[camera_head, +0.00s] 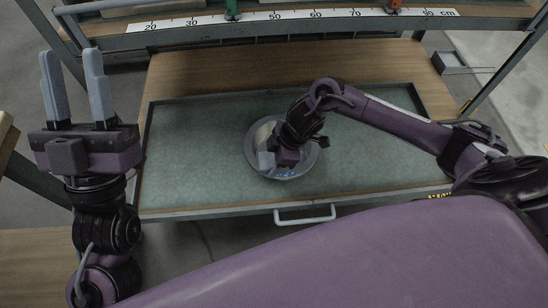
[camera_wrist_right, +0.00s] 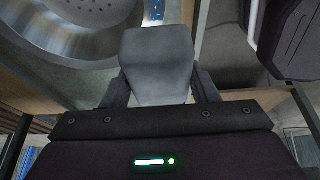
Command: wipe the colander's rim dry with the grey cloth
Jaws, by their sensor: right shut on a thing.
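The colander (camera_head: 257,141) is a round silver metal bowl on the green mat. Its perforated inside and wide rim also show at the upper left of the right wrist view (camera_wrist_right: 92,48). My right gripper (camera_head: 277,163) is low over the colander, at its near side, and hides part of it. It is shut on the grey cloth, which is mostly hidden. A small blue patch (camera_head: 286,173) shows by its fingertips; I cannot tell whether it belongs to the cloth. My left gripper (camera_head: 73,80) is raised at the left, fingers apart and empty.
The green mat (camera_head: 195,150) lies in a shallow framed tray on a wooden surface and is clear around the colander. A white handle (camera_head: 305,219) sits at the tray's front. A ruled scale bar (camera_head: 290,15) runs along the back, with metal uprights at both sides.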

